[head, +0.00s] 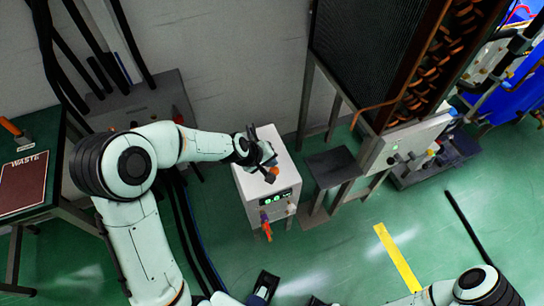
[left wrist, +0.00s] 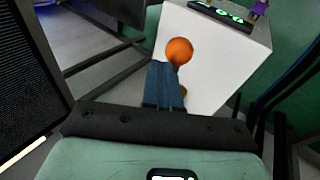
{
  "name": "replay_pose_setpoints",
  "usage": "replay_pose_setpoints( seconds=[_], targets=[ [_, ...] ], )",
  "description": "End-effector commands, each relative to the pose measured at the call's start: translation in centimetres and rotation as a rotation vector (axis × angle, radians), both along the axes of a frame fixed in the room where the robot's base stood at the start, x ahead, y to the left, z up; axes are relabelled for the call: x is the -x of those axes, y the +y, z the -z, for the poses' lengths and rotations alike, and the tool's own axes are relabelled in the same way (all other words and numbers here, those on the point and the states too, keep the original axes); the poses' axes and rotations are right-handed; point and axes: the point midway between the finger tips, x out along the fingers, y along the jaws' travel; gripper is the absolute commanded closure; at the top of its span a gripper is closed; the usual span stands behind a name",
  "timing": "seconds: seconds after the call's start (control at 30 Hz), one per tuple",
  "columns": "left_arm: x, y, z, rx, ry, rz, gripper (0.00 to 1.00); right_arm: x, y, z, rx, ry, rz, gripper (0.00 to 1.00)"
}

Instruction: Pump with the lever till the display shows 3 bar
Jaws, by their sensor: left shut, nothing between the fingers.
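A white box-shaped unit (head: 286,165) stands on the floor, with a small black display (head: 279,199) on its front showing green marks too small to read surely. The display also shows in the left wrist view (left wrist: 222,13). An orange ball knob (head: 272,172), seemingly the lever's end, is above the unit's top; it shows clearly in the left wrist view (left wrist: 179,51). My left gripper (head: 265,163) is shut and empty over the unit, its fingers right beside the knob. I cannot tell whether they touch it. The lever's rod is mostly hidden.
An orange-and-purple fitting (head: 266,226) sticks out of the unit's front. A dark stand (head: 333,163) and a tall finned rack (head: 365,55) are close on the right. A table with a WASTE board (head: 22,184) is at the left. Green floor is open at the right front.

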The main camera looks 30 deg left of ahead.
Motion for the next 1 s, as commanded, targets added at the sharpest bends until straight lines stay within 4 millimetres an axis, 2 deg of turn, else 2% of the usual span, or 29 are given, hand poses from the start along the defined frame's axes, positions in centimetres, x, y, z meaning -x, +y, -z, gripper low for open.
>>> replay_pose_setpoints(
  seconds=[1.0],
  targets=[
    [0.4, -0.5, 1.2, 0.001, 0.002, 0.002, 1.00, -0.2, 0.0, 0.9, 0.002, -0.010, 0.002, 0.37]
  ],
)
